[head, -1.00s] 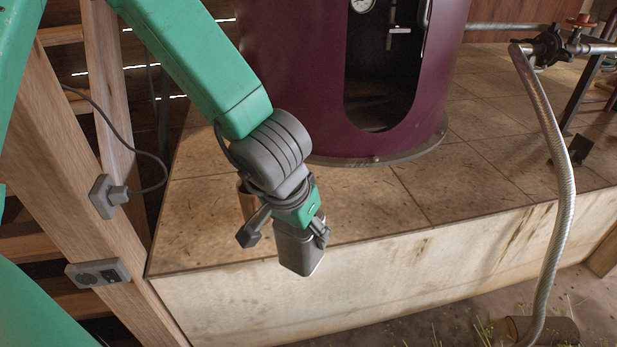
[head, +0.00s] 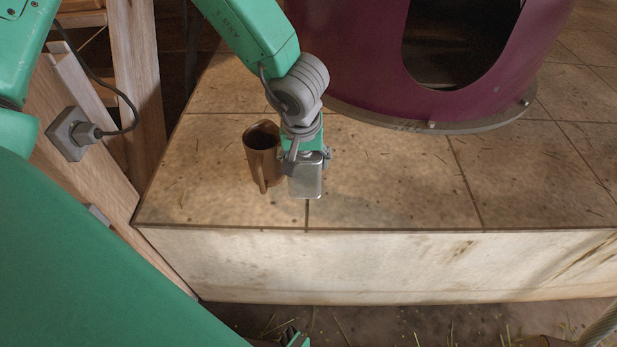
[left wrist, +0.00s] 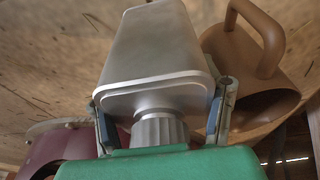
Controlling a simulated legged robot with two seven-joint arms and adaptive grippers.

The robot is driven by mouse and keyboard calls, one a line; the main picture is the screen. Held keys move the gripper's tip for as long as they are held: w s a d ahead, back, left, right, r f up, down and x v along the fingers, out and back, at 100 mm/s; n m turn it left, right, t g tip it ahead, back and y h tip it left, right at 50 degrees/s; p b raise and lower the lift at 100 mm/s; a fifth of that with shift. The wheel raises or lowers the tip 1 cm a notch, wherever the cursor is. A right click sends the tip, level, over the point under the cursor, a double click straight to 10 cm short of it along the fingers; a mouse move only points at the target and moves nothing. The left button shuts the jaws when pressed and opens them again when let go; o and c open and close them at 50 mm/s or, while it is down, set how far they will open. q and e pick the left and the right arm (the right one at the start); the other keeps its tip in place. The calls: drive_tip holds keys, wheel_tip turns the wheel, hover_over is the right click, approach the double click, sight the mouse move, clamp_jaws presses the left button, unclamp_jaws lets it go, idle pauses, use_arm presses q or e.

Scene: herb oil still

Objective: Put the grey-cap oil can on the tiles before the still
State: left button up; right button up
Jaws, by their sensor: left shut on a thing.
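The oil can (head: 306,182) is a silver-grey metal block. My left gripper (head: 304,158) is shut on it at its cap end. In the left wrist view the can (left wrist: 158,45) shows its ribbed grey cap (left wrist: 160,131) towards my palm, with a finger on each side. The can's base points down to the tiles (head: 375,185), near their front edge; I cannot tell whether it touches them. The still (head: 370,60) is a maroon drum with a dark opening, standing behind the can to the right. A small dark and green piece at the head view's bottom edge may be my right gripper.
A brown mug (head: 261,156) stands on the tiles just left of the can, close to my gripper; it also shows in the left wrist view (left wrist: 240,70). A wooden frame with a plug socket (head: 70,133) stands at the left. Tiles to the right are clear.

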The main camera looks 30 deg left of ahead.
sight(303, 172)
use_arm(q)
drive_tip(key=x, duration=0.1)
drive_tip(key=b+x, duration=0.2)
drive_tip(key=shift+s+a+f, duration=0.15)
drive_tip(key=shift+s+f, duration=0.2)
drive_tip(key=shift+f, duration=0.2)
drive_tip(key=shift+d, duration=0.4)
drive_tip(key=o, duration=1.3)
drive_tip(key=shift+a, duration=0.25)
drive_tip(key=p+v, duration=0.6)
drive_tip(key=v, duration=0.6)
